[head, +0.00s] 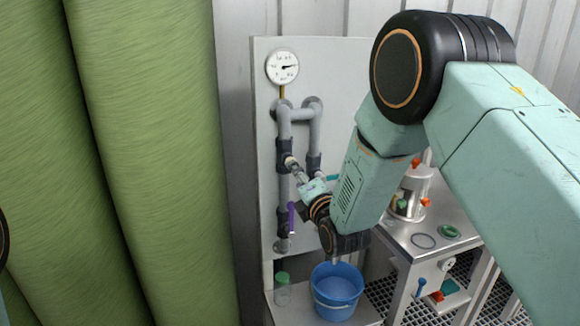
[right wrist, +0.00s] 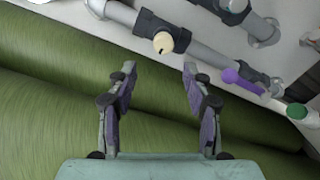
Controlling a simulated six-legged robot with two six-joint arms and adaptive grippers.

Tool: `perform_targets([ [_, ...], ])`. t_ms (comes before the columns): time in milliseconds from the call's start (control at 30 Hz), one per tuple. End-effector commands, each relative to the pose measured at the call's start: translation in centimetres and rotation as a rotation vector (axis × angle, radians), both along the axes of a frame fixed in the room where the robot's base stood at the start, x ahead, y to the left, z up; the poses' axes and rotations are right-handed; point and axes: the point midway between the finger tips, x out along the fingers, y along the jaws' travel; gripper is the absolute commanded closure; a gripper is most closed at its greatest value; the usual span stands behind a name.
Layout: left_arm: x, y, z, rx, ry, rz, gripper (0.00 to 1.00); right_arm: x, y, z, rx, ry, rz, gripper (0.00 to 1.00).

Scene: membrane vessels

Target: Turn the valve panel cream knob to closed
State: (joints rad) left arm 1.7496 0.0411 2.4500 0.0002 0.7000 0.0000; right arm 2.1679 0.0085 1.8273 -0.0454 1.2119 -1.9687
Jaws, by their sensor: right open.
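The cream knob (right wrist: 163,42) sits on a dark valve body on a grey pipe in the right wrist view. It also shows small in the head view (head: 290,161), partly beside my gripper. Whether it is set open or closed cannot be told. The valve panel (head: 345,65) is a pale upright board with grey pipes. My right gripper (right wrist: 160,72) is open and empty, its two fingers spread with the knob just beyond and between their tips. A gap shows between fingers and knob. In the head view my right gripper (head: 303,178) reaches toward the knob from the right.
A purple handle (head: 291,218) hangs lower on the same pipe, and a gauge (head: 282,67) is above. A blue bucket (head: 337,290) and a green-capped jar (head: 282,290) stand below. Large green cylinders (head: 160,130) fill the left. A metal bench (head: 420,255) stands right.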

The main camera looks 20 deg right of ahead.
Motion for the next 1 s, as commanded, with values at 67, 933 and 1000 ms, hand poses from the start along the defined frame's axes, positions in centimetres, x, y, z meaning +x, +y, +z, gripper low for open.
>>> perform_targets([
  [67,0.0,0.0,0.0,0.000,0.000,-0.001,0.50,0.1,-0.1,0.2,-0.070,-0.013,0.001,0.50],
  [933,0.0,0.0,0.8,0.000,0.000,-0.001,0.50,6.8,0.1,0.4,-0.180,-0.026,0.000,0.50],
  [1000,0.0,0.0,0.9,0.000,0.000,-0.001,0.50,7.2,0.2,0.4,-0.180,-0.024,0.000,0.50],
])
